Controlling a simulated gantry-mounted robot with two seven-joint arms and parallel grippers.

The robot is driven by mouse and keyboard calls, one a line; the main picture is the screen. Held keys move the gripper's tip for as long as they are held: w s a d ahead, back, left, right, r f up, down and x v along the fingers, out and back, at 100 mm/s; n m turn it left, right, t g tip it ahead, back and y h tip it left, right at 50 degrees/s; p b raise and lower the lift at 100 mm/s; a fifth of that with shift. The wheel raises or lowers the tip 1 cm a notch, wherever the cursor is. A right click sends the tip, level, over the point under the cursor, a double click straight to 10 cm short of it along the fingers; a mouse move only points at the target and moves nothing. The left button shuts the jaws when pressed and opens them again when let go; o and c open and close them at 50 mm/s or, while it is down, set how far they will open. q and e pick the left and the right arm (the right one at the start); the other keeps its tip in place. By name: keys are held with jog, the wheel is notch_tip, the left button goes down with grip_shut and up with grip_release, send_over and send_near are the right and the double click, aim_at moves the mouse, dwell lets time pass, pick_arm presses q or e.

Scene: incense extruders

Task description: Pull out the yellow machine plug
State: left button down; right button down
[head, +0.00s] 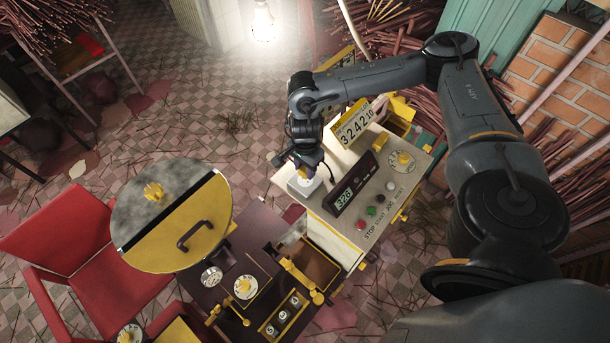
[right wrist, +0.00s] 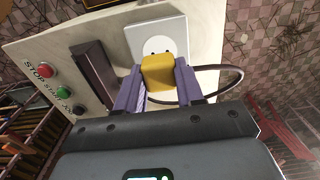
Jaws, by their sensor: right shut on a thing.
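The yellow plug (right wrist: 157,73) is held between the two purple fingers of my right gripper (right wrist: 158,80) in the right wrist view. Just beyond it is a white socket (right wrist: 152,35) on the machine panel, with two holes showing uncovered above the plug. The plug looks out of these holes, but the width of the gap is hard to judge. A dark cable (right wrist: 238,75) loops to the right of the plug. In the head view my right gripper (head: 308,168) is over the white socket (head: 299,187) at the panel's left edge, and hides the plug. My left gripper is not in view.
The machine panel (head: 330,225) carries a dark display (head: 345,198), several buttons and a yellow dial (head: 403,159). A yellow number board (head: 356,122) stands behind. A round lidded machine (head: 190,235) and red chair (head: 60,240) are left. Floor behind the gripper is free.

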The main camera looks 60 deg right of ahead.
jog(key=shift+r+p, duration=0.65)
jog(key=shift+r, duration=0.3)
